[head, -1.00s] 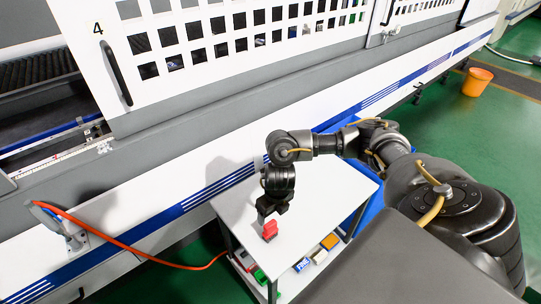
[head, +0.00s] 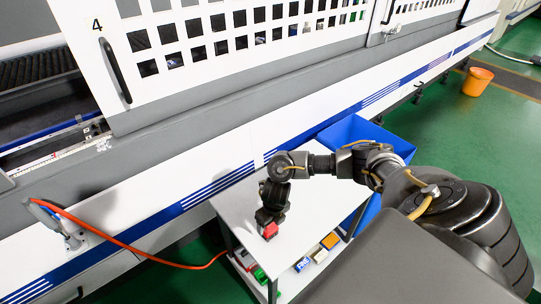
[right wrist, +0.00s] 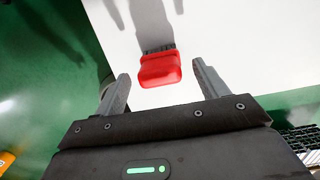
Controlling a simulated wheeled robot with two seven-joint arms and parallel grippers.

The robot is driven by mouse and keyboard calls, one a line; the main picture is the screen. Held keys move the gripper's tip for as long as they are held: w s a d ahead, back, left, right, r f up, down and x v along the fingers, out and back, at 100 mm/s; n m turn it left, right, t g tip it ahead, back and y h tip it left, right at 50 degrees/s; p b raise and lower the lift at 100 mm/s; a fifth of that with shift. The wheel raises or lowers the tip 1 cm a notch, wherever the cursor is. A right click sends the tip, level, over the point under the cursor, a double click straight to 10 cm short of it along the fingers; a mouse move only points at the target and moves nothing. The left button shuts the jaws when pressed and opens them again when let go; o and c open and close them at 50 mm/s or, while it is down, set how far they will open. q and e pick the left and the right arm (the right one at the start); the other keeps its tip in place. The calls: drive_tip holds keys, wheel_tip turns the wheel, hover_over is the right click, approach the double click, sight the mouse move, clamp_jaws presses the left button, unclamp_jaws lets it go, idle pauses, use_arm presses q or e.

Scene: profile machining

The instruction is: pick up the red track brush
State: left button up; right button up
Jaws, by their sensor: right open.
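The red track brush (head: 270,230) stands on the white cart top near its front left edge, mostly covered by my right gripper in the head view. In the right wrist view the brush (right wrist: 160,70) shows a red body with dark bristles on its far side. My right gripper (head: 268,218) is open. In the right wrist view its fingers (right wrist: 160,82) lie to the left and right of the brush, with a gap on both sides and nothing held. My left gripper is not in view.
The white cart (head: 310,215) has a mostly bare top. Its lower shelf holds small boxes, among them an orange one (head: 330,241). A blue bin (head: 365,135) stands behind the cart. A white machine with door 4 (head: 200,70) runs along the back. An orange hose (head: 130,250) lies at left.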

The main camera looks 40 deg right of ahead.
drive_tip(key=shift+w+f, duration=0.15)
drive_tip(key=shift+f, duration=0.75)
drive_tip(key=shift+c, duration=0.2)
drive_tip(key=c, duration=1.1)
drive_tip(key=shift+o, duration=0.2)
drive_tip(key=shift+r, duration=0.15)
